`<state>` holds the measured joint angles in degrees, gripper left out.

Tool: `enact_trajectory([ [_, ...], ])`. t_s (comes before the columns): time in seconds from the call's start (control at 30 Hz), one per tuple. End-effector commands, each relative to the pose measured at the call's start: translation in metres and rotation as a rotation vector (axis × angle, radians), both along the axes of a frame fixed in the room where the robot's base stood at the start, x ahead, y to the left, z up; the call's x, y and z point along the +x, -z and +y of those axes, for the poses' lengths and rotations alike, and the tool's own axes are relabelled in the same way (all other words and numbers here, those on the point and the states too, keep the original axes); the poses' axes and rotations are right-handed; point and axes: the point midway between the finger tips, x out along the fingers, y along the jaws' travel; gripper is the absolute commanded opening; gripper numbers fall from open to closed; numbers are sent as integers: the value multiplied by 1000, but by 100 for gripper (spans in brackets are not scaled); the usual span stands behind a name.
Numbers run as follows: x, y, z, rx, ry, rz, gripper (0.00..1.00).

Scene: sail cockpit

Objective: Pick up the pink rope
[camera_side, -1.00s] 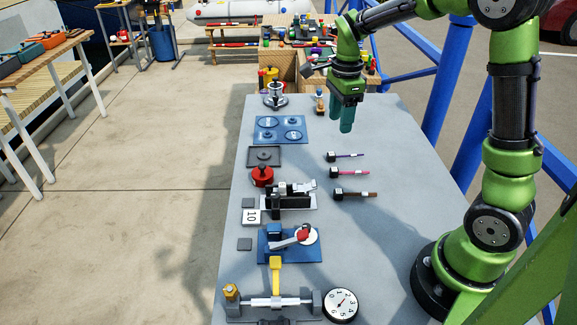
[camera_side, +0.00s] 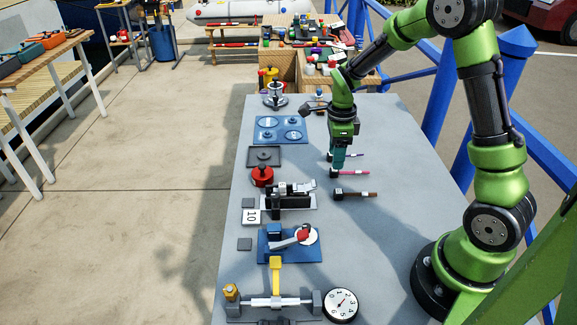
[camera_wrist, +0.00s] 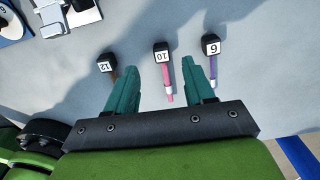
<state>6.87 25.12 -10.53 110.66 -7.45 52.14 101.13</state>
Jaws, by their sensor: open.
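The pink rope (camera_side: 354,173) lies on the grey table with a black block at its left end. In the wrist view the pink rope (camera_wrist: 167,80) runs between my fingers, its block marked 10 ahead of the fingertips and a pale band near its other end. My gripper (camera_side: 338,168) is low over the pink rope near its black block, fingers pointing down. In the wrist view my gripper (camera_wrist: 160,63) has its two teal fingers apart, one on each side of the rope. Whether the fingertips touch the table is unclear.
A purple rope (camera_wrist: 212,78) with a block marked 6 lies close by my right finger. A brown rope (camera_side: 360,194) with a block marked 12 lies on the other side. Blue plates (camera_side: 279,130), a red-topped pot (camera_side: 262,176) and clamp devices stand left on the table (camera_side: 400,150).

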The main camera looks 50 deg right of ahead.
Motion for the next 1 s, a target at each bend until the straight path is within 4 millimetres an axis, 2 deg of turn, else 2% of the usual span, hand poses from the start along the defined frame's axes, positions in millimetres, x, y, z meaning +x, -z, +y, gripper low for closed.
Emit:
enact_trajectory([
  [0.33,-1,46,-4,1,0,3,53],
  [0.63,0,51,-4,1,-1,-1,53],
  [1.0,0,50,-4,0,-1,0,0],
])
